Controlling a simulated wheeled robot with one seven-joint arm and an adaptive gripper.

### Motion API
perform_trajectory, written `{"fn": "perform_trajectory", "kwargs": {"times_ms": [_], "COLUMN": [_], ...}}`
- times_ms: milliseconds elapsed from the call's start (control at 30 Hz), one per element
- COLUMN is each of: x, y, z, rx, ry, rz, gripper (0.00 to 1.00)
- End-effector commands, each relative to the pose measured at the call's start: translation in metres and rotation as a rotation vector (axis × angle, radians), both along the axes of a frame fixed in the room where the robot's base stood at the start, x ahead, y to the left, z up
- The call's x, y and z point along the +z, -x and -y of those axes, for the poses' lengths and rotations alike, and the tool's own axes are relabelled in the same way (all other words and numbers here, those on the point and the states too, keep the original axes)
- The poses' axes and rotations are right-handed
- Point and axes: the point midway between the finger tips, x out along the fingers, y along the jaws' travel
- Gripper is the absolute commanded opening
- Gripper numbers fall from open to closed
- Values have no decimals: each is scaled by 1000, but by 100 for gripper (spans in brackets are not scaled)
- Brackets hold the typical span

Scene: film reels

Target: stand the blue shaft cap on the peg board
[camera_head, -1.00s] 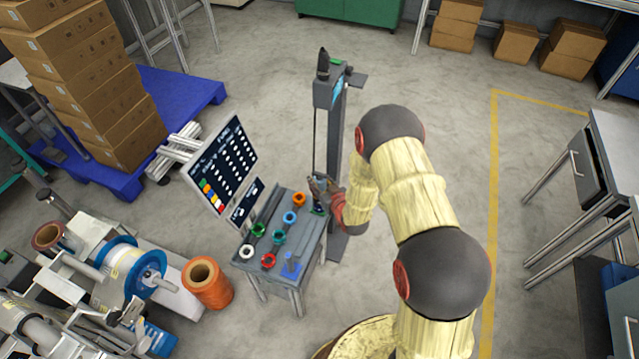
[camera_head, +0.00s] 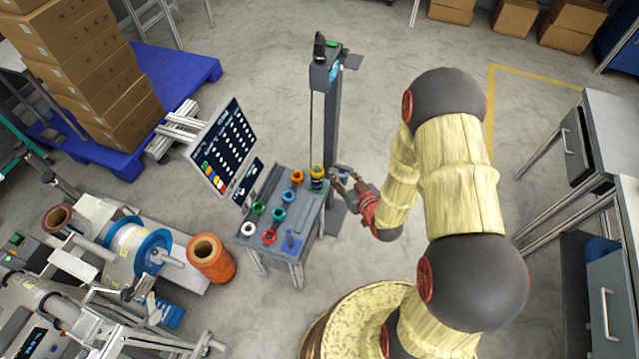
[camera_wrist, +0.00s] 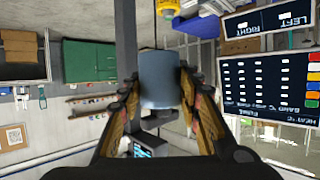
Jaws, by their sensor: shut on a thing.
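My gripper (camera_head: 341,180) is at the right of the small grey table (camera_head: 308,222), out past its edge. In the wrist view its fingers (camera_wrist: 160,92) are shut on a smooth blue-grey cylinder, which I take for the blue shaft cap (camera_wrist: 160,72). In the head view the cap is tiny and partly hidden by the fingers. A blue base with an upright post (camera_head: 291,241) stands at the table's near corner. I cannot tell for sure which part is the peg board.
Several coloured rings, including an orange one (camera_head: 297,177) and a white one (camera_head: 247,229), sit on the table. A yellow-topped dark container (camera_head: 317,178) stands close beside my gripper. A grey column (camera_head: 331,130) rises behind the table, and a display panel (camera_head: 217,150) stands at its left.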

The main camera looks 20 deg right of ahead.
Motion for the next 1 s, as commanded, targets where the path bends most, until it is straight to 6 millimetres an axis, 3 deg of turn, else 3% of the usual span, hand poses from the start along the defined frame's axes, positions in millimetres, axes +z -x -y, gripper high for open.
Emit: {"fn": "perform_trajectory", "kwargs": {"times_ms": [167, 300, 400, 533, 767, 1000], "x": [-52, -88, -105, -109, -100, -124], "y": [26, 48, 63, 73, 64, 16], "z": [-5, -25, -46, -71, -87, -92], "rx": [21, 109, 205, 321, 411, 413], "ry": [-4, -4, -3, 0, 2, 2], "rz": [-9, -7, -2, 1, 2, 2], "gripper": [2, 2, 2, 2, 2, 2]}}
